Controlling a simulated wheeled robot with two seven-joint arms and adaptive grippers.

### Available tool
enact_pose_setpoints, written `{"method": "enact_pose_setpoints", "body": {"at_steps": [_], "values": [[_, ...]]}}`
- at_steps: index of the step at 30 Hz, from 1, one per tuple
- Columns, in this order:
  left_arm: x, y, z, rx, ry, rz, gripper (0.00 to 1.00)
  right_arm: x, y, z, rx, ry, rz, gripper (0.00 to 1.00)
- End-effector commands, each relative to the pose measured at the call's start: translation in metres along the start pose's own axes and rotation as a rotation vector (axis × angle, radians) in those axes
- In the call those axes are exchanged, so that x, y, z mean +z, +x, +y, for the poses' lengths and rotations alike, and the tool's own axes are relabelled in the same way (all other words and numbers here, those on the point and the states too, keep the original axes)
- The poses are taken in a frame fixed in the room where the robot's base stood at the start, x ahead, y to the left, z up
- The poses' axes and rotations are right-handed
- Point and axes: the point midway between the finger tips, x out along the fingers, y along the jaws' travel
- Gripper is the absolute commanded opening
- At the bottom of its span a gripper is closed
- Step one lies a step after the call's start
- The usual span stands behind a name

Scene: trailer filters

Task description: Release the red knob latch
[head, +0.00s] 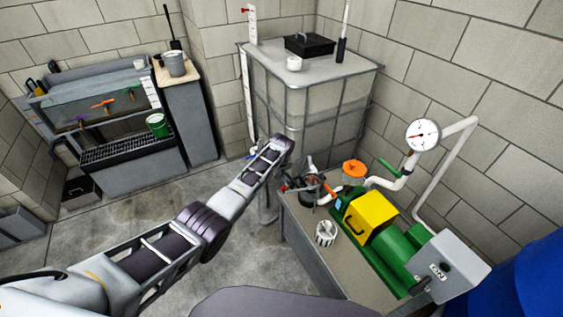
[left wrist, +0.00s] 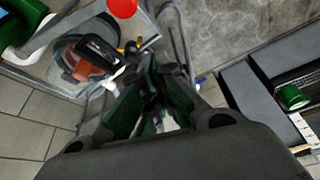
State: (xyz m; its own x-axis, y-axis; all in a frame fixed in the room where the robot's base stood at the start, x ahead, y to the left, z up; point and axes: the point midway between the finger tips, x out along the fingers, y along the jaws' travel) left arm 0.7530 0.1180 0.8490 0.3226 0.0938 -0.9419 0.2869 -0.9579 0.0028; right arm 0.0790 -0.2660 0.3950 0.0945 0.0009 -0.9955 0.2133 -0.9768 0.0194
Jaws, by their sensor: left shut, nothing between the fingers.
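A round red knob (left wrist: 122,8) shows at the top edge of the left wrist view, cut off by the frame. A small red spot (head: 284,188) at the bench's left edge in the head view may be the same knob. A dark filter housing with orange-brown parts (left wrist: 92,60) lies below and left of the knob in the wrist view. My left gripper (left wrist: 158,78) is shut and empty, to the right of the housing and apart from the knob. In the head view it is hard to make out beyond my left forearm. My right gripper is out of view.
The bench (head: 300,240) carries a green pump with a yellow cover (head: 370,212), a striped white filter (head: 326,232) and an orange disc (head: 354,168). A caged tank (head: 325,100) stands behind. Open floor (head: 215,175) lies left of the bench.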

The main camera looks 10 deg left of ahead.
Motion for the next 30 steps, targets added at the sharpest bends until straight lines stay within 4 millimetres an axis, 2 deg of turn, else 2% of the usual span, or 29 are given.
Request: {"method": "enact_pose_setpoints", "body": {"at_steps": [10, 30], "values": [[0.000, -0.019, 0.000, 0.000, 0.000, 0.001, 0.00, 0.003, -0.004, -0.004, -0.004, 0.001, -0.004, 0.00], [-0.001, -0.072, 0.002, 0.001, 0.001, 0.002, 0.00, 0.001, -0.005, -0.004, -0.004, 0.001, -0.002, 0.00]]}}
